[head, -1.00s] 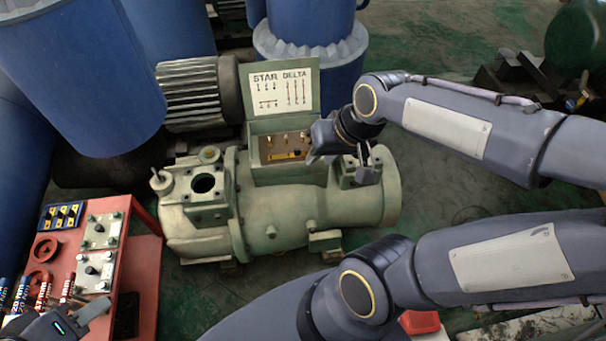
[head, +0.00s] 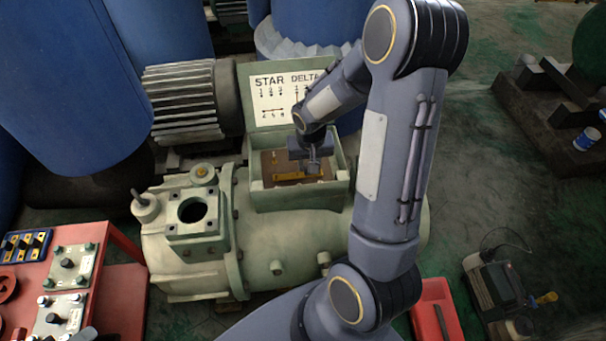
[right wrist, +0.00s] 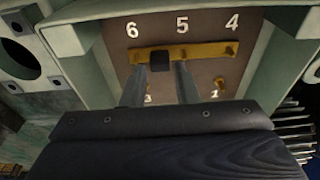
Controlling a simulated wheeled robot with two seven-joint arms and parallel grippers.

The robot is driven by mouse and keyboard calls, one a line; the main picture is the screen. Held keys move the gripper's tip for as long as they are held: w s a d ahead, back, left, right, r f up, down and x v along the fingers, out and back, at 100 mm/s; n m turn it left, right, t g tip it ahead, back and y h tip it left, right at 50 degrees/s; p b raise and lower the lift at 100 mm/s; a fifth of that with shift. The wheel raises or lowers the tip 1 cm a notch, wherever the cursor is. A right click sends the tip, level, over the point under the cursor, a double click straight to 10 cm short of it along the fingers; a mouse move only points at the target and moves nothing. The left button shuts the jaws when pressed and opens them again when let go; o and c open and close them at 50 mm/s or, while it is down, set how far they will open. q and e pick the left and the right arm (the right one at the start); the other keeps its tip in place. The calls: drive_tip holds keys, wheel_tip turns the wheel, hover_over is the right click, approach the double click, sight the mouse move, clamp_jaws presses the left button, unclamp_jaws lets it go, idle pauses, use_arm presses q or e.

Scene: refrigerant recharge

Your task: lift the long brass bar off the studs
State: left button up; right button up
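The long brass bar (head: 300,176) lies in the open terminal box. In the right wrist view the bar (right wrist: 205,50) spans the studs under the labels 6, 5 and 4, with a dark block on it. My right gripper (head: 313,168) reaches down into the box over the bar. In the right wrist view its fingers (right wrist: 160,78) are apart, one to each side of the dark block, with gaps visible; it looks open. The right gripper hides part of the bar in the head view.
The terminal box (head: 297,196) sits on a green machine, its lid (head: 270,92) raised behind with a STAR DELTA diagram. The box walls surround the right gripper closely. A red bench (head: 118,262) with parts stands left. A red tray (head: 437,312) lies at lower right.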

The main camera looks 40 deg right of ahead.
wheel_tip(320, 180, down, 2)
drive_tip(key=shift+w, duration=0.15)
clamp_jaws()
drive_tip(key=shift+r, duration=0.2)
